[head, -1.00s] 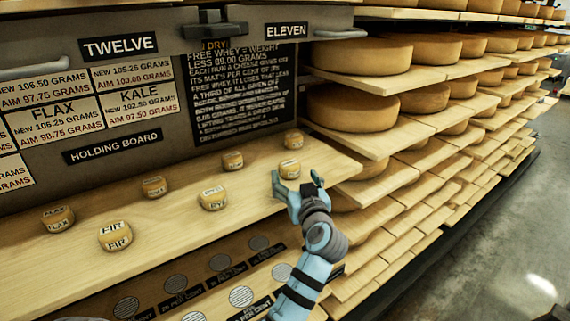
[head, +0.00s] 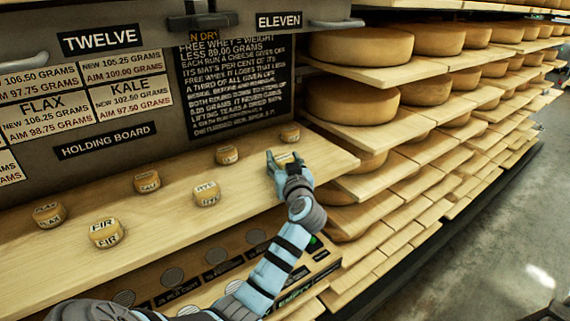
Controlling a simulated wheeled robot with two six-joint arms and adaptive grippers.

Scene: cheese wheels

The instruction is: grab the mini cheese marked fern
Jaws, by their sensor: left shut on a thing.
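My left gripper (head: 284,163) is shut on a small yellow mini cheese (head: 288,158) near the right end of the holding board (head: 150,222). The fingers hide most of this cheese, and I cannot read its label. Several other mini cheeses stand on the board: one marked FIR (head: 106,233), one that seems marked FLAX (head: 48,215), and others with labels too small to read, at the middle left (head: 147,182), the middle (head: 207,194), the back (head: 227,155) and the back right (head: 289,133). I cannot make out the word fern on any. My right gripper is not in view.
Shelves of large cheese wheels (head: 352,99) run along the right, close to the board's end. A grey panel with signs and a black text board (head: 235,85) stands behind. A lower ledge with round discs (head: 173,276) lies below the front edge.

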